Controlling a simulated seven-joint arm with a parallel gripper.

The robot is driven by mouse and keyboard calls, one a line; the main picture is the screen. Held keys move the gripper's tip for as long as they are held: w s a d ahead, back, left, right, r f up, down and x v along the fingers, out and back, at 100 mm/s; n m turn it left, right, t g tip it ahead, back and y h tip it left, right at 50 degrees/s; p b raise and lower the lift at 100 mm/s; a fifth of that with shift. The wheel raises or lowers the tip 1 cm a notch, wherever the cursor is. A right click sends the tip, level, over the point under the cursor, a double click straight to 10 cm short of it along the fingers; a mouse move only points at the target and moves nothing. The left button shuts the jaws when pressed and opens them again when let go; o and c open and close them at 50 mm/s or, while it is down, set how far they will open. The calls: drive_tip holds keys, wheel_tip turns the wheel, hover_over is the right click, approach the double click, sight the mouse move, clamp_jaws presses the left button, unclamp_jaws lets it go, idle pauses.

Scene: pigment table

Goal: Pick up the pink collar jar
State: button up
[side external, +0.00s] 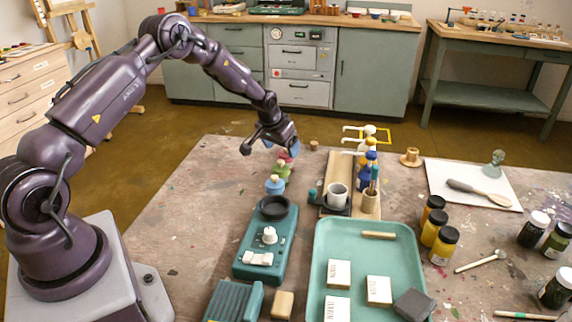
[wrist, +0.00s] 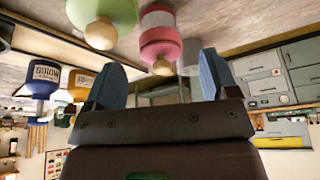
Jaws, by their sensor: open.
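The pink collar jar (wrist: 160,38) has a pale band, a wide pink lower part and a small light knob in the wrist view. It appears ahead of the gap between the blue fingertips of my gripper (wrist: 161,63). My gripper is open and empty. In the side view the pink jar (side external: 286,157) stands at the far end of a short row, partly hidden, with my gripper (side external: 281,147) just above or behind it. A green jar (side external: 281,170) and a light blue jar (side external: 275,185) stand nearer the camera. The green jar (wrist: 104,22) is left of the pink one in the wrist view.
A teal device (side external: 259,250) and a green tray (side external: 325,262) lie nearer the camera. Bare tabletop (side external: 215,195) is left of the row.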

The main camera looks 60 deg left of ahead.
sight(285, 154)
drive_tip(key=x, duration=0.5)
drive_tip(key=shift+f, duration=0.3)
drive_tip(key=shift+c, duration=0.3)
drive_tip(key=c, duration=1)
